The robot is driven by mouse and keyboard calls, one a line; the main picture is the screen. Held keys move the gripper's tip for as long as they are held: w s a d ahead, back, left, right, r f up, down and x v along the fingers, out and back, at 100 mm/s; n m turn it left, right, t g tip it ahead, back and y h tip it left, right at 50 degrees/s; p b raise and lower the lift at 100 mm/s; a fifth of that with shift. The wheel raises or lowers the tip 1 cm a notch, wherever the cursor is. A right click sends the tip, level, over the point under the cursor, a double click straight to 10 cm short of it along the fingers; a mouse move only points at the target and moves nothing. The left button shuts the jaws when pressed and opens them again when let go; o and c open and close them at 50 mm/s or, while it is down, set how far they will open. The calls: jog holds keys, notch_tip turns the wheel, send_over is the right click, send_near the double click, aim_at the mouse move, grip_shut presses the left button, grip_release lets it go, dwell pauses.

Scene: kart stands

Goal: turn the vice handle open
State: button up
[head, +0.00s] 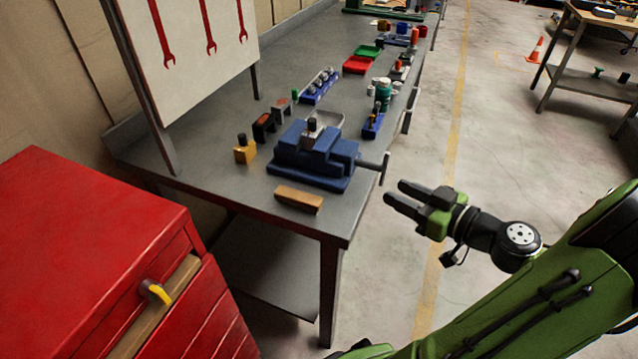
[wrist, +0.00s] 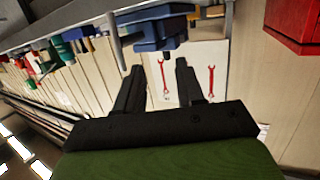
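The blue vice (head: 314,155) sits near the front right corner of the grey workbench in the head view. Its handle (head: 384,168) is a thin grey bar at the end of a screw on the vice's right side, past the bench edge. My gripper (head: 395,193) is open and empty, just right of the handle and apart from it, with its fingers pointing left. In the wrist view the vice (wrist: 152,30) shows at the top, and the handle (wrist: 115,40) seems to be the grey bar left of it. My two fingers (wrist: 157,75) are spread with nothing between them.
A wooden block (head: 299,199) lies in front of the vice. A yellow block (head: 244,150) and black holders stand to its left.

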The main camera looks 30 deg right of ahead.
jog(key=a+r+g+p, duration=0.5)
jog(key=a+p, duration=0.1)
jog(key=a, duration=0.3)
jog(key=a+r+n+g+p, duration=0.1)
jog(key=a+r+g+p, duration=0.4)
jog(key=a, duration=0.5)
jog(key=shift+s+r+g+h+p, duration=0.15)
jog(key=shift+s+g+h+p, duration=0.15)
jog(key=shift+g+p, duration=0.4)
jog(key=shift+o, duration=0.4)
